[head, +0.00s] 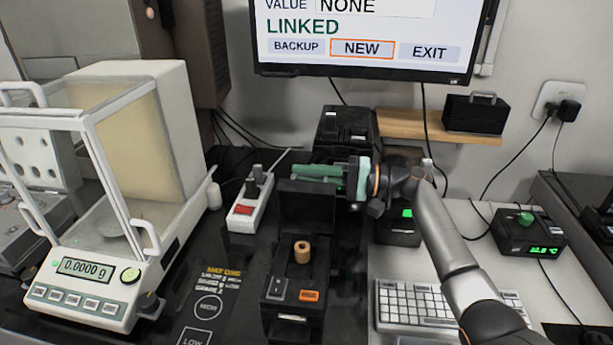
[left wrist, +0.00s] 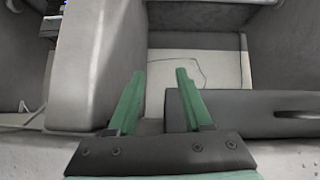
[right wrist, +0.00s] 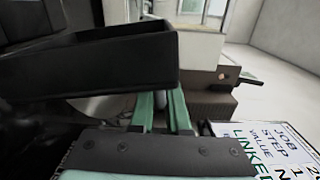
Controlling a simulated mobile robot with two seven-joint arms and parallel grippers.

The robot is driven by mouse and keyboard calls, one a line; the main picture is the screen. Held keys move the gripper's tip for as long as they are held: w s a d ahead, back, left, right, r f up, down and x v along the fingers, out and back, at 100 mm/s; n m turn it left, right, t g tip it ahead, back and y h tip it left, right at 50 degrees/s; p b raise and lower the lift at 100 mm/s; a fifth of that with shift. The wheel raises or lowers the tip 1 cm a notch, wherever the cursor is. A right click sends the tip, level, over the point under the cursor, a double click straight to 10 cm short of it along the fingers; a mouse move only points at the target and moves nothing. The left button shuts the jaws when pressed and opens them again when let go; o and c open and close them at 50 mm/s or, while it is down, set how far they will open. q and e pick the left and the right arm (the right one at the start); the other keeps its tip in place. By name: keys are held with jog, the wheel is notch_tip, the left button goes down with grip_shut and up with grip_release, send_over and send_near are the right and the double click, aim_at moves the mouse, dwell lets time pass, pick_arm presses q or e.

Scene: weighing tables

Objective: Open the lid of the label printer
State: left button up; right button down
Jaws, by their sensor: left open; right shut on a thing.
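The black label printer (head: 292,300) stands in the middle of the dark table in the head view. Its lid (head: 306,208) is raised and stands about upright at the back, so the tan label roll (head: 302,251) shows inside. My right gripper (head: 312,178) is at the lid's top edge, its green fingers shut on it. In the right wrist view the dark lid (right wrist: 90,72) lies against the fingers (right wrist: 162,108), hiding part of them. My left gripper (left wrist: 158,95) is open and empty in the left wrist view, away from the printer.
A balance (head: 95,285) with a glass shield stands at the left. A power strip (head: 250,203) lies left of the lid. A keyboard (head: 425,305) is at the right. A monitor (head: 365,50) hangs above. A small green-lit display box (head: 530,235) stands far right.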

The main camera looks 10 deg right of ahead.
jog(key=shift+r, duration=0.15)
jog(key=c, duration=0.9)
grip_release()
jog(key=v, duration=1.2)
jog(key=shift+d+b, duration=0.25)
jog(key=shift+b, duration=0.1)
